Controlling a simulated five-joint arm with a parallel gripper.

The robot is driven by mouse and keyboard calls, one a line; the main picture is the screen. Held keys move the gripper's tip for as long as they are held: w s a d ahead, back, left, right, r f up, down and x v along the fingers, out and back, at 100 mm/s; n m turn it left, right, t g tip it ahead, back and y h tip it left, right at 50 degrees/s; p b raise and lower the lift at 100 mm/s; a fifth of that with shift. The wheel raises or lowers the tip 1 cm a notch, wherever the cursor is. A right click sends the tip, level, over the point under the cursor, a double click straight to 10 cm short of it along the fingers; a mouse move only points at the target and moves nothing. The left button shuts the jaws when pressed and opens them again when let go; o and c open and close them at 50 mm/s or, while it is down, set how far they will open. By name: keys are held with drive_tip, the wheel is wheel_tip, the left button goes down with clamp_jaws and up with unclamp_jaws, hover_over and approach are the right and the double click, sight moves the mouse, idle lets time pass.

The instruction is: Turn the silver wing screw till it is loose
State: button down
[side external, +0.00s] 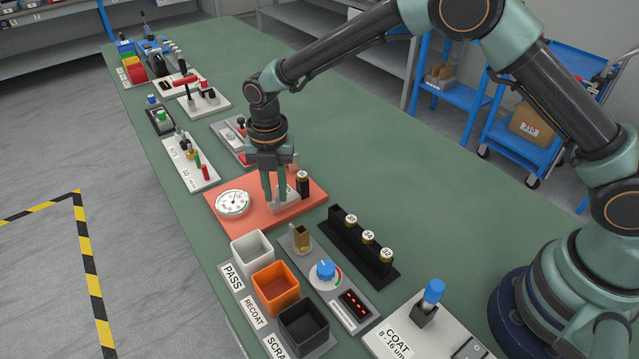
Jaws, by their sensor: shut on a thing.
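My gripper (275,198) points straight down over the orange-red plate (238,228), between the round white dial gauge (233,203) and a small black cylinder with a pale top (303,184). Its fingers are close together at a light grey block (290,202) on the plate. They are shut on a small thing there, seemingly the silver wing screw. The fingers hide most of it, and its wings and angle cannot be made out.
A black rack (345,250) with labelled cylinders stands right of the plate. White PASS (252,249), orange RECOAT (275,287) and black SCRAP (304,328) bins stand in front. Fixtures line the left edge behind. The green bench (340,135) is clear beyond my gripper.

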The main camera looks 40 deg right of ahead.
sight(276, 193)
drive_tip(key=c, duration=1)
unclamp_jaws()
wheel_tip(276, 193, up, 12)
drive_tip(key=shift+r, duration=0.1)
drive_tip(key=s+d+r+m+t, duration=0.3)
drive_tip(key=s+d+r+m, duration=0.3)
drive_tip(key=d+r+m, duration=0.55)
drive_tip(key=s+d+f+m+t, duration=0.2)
drive_tip(key=s+d+m, duration=0.8)
drive_tip(key=m, duration=0.7)
drive_tip(key=shift+s+d+f+t, duration=0.15)
drive_tip(key=shift+s+f+t, duration=0.15)
drive_tip(key=shift+s, duration=0.75)
